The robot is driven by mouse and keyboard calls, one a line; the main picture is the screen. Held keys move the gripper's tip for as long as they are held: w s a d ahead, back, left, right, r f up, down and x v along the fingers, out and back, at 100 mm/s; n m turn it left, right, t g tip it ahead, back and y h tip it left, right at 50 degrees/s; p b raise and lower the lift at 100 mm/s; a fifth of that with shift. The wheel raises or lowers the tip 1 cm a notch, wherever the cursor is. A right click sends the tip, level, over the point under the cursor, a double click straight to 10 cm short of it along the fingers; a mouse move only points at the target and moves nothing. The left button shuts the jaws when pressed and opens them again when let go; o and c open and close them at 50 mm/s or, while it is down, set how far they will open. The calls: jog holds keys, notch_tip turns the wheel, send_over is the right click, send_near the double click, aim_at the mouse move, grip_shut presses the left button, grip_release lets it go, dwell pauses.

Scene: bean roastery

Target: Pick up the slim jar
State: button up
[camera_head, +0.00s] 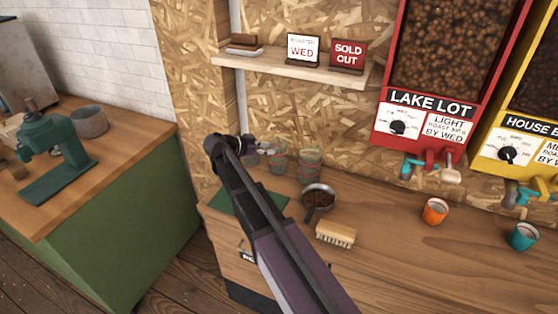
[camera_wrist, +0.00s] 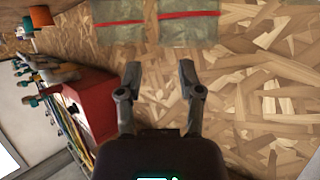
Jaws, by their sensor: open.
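Two clear glass jars stand side by side on the wooden counter by the chipboard wall. The left jar (camera_head: 278,159) looks the narrower and is close to my gripper. The right jar (camera_head: 310,164) looks wider. In the wrist view, two greenish see-through shapes with red bands show at the top edge, one left (camera_wrist: 119,22) and one right (camera_wrist: 188,24); I cannot tell surely which is the slim jar. My gripper (camera_head: 262,147) is open and empty, beside the left jar. Its two fingers (camera_wrist: 160,76) are apart with only wall between them.
A dark pan of beans (camera_head: 319,197) and a brush (camera_head: 336,234) lie in front of the jars. A shelf (camera_head: 290,67) with signs hangs above.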

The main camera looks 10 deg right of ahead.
aim_at(278, 157)
jog(key=shift+d+f, duration=0.1)
jog(key=shift+d, duration=0.05)
jog(key=shift+b+x, duration=1.05)
jog(key=shift+x, duration=1.6)
